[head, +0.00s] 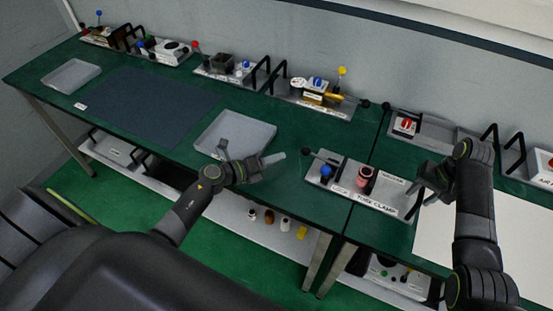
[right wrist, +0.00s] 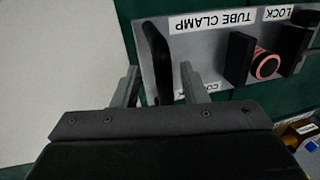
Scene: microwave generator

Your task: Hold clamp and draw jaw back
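The tube clamp plate (head: 345,189) stands on the green bench in the head view. It carries a blue knob (head: 326,171), black jaw blocks and a pink ring (head: 365,174). A black bar handle (right wrist: 157,62) stands at its right end in the head view. My right gripper (head: 427,183) is at that end. In the right wrist view its two fingers (right wrist: 160,88) are apart, one on each side of the handle, with gaps visible. My left gripper (head: 248,156) is open and empty, left of the plate, above the bench near a grey tray.
The grey tray (head: 251,136) lies behind my left gripper. More fixture plates with handles and knobs line the back, including one with a red knob (head: 405,124). A dark mat (head: 150,105) lies at left. A white surface (head: 470,240) is at right.

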